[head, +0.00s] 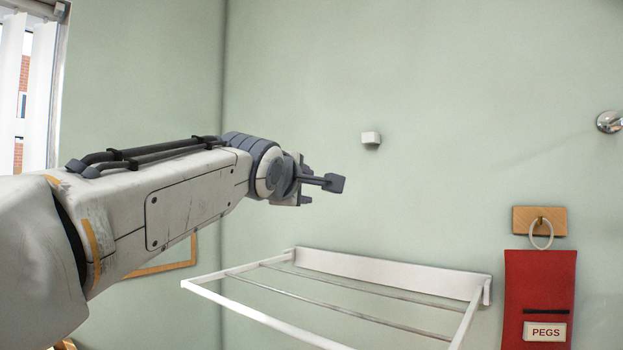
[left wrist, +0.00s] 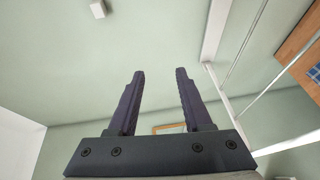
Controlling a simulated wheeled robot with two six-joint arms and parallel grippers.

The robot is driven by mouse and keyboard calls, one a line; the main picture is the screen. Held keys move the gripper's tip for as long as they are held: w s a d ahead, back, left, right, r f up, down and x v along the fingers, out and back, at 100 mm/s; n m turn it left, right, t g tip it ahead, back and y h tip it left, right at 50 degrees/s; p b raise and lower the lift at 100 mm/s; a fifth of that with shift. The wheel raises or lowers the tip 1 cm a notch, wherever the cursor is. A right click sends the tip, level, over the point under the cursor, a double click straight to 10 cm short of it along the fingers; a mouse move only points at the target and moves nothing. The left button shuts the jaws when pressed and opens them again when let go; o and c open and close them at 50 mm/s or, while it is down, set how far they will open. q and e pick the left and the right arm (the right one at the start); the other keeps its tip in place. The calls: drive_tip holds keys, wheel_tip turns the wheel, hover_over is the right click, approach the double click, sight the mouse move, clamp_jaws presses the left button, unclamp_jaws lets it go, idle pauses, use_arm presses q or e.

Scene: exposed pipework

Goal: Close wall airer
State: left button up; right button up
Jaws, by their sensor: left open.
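The white wall airer (head: 390,273) is fixed low on the green wall in the head view. Its frame is folded out from the wall, with thin rails across it. Part of the airer (left wrist: 216,32) also shows at the upper right of the left wrist view. My left gripper (head: 322,184) is above the airer, apart from it, in the head view. In the left wrist view its two dark fingers (left wrist: 160,78) stand apart with nothing between them. The airer's front corner is cut off by the bottom of the head view. My right gripper is not in view.
A small white block (head: 371,139) is on the wall above the airer. A red PEGS bag (head: 540,298) hangs from a wooden plate (head: 539,221) to the right. A chrome fitting (head: 609,122) sticks out at the right edge. A window with blinds (head: 22,80) is at left.

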use_arm(q)
drive_tip(key=shift+w+d, duration=0.1)
drive_tip(key=shift+w, duration=0.25)
clamp_jaws()
idle(1.2)
